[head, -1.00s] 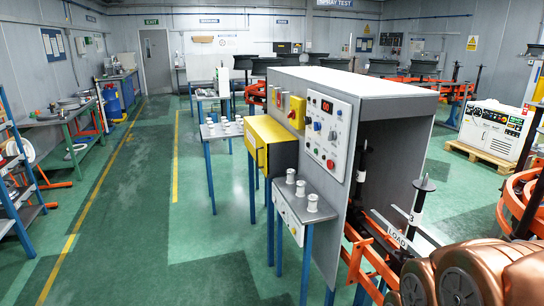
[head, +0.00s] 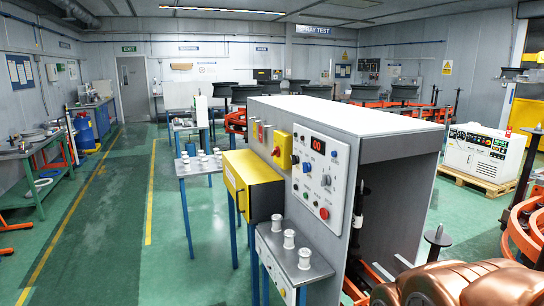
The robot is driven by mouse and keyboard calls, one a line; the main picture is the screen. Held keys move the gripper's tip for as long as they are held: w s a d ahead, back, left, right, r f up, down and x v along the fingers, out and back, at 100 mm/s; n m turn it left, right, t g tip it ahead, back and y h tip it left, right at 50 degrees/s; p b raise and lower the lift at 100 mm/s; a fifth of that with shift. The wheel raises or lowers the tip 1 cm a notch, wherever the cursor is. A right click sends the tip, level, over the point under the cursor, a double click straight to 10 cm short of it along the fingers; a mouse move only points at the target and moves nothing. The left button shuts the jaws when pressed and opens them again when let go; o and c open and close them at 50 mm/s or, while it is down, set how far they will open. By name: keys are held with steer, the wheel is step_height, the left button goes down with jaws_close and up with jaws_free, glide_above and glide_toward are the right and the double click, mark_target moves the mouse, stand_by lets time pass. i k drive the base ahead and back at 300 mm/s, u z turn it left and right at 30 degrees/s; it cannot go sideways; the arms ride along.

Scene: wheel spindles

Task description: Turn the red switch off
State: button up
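A white control panel (head: 317,178) is on the side of a grey cabinet, with a lit red display (head: 318,146) at its top and several small knobs and buttons. A round red knob or button (head: 323,213) is low on this panel. A yellow box (head: 283,148) to the panel's left carries another small red button (head: 276,151). I cannot tell which of these is the red switch, or what position either is in. My copper-coloured arm shows at the bottom right. My gripper is not in view.
A grey table with several white spools (head: 305,259) stands below the panel, beside a yellow cabinet (head: 252,184). Orange rails (head: 354,290) and a spindle (head: 437,240) are right of the grey cabinet (head: 350,116). The green floor (head: 120,230) on the left is open.

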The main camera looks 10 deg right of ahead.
mark_target(277, 151)
steer(key=u, duration=0.15)
steer(key=i, duration=0.4)
steer(key=u, duration=0.75)
steer(key=i, duration=1.9)
steer(key=u, duration=0.1)
